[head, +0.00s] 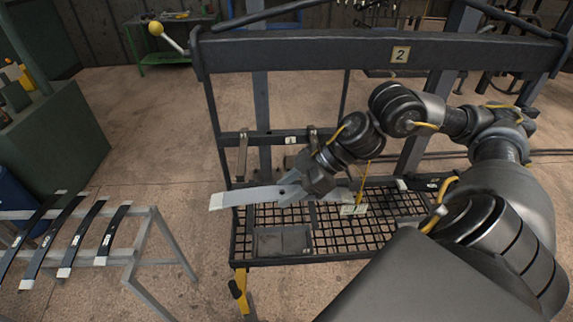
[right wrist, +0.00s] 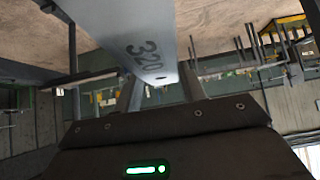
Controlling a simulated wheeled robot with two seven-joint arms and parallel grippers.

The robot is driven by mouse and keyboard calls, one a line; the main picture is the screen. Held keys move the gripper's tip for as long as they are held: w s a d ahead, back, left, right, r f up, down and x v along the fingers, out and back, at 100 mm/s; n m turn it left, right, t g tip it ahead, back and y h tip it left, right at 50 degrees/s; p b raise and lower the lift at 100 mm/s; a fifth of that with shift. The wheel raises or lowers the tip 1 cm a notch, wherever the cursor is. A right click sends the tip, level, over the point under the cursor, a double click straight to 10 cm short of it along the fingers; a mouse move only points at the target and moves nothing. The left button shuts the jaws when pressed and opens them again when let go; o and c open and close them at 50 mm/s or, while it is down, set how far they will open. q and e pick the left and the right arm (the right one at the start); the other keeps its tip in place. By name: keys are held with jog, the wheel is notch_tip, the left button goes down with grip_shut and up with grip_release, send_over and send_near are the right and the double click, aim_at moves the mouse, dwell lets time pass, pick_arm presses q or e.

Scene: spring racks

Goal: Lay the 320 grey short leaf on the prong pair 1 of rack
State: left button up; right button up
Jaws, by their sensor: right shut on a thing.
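The grey short leaf (head: 240,196) is a flat pale bar lying roughly level across the head view. My right gripper (head: 292,190) is shut on it near its middle. In the right wrist view the leaf (right wrist: 150,40) bears the number 320 and passes between the two fingers (right wrist: 160,95). The rack (head: 300,48) has a plate "2" on its top beam and a plate "1" (head: 291,140) on a lower beam. The prongs by plate 1 (head: 243,155) stick out on both sides of it. The leaf is in front of and below them, apart from them. My left gripper is out of view.
A mesh shelf (head: 270,215) with a small tray (head: 282,240) lies below the leaf. A stand (head: 150,240) at left carries several dark leaves (head: 75,235) with pale ends. A yellow-knobbed lever (head: 157,29) sticks out at the rack's upper left. Floor between stand and rack is clear.

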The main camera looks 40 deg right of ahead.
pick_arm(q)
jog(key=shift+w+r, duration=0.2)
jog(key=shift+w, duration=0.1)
pick_arm(e)
jog(key=shift+w+d+r, duration=0.2)
jog(key=shift+r, duration=0.1)
jog(key=shift+s+r, duration=0.1)
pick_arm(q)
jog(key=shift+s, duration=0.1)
pick_arm(e)
jog(key=shift+s+d, duration=0.1)
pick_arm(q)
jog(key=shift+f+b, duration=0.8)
pick_arm(e)
jog(key=w+d+f, duration=0.3)
jog(key=w+d, duration=0.6)
jog(key=w, duration=0.3)
jog(key=shift+f, duration=0.35)
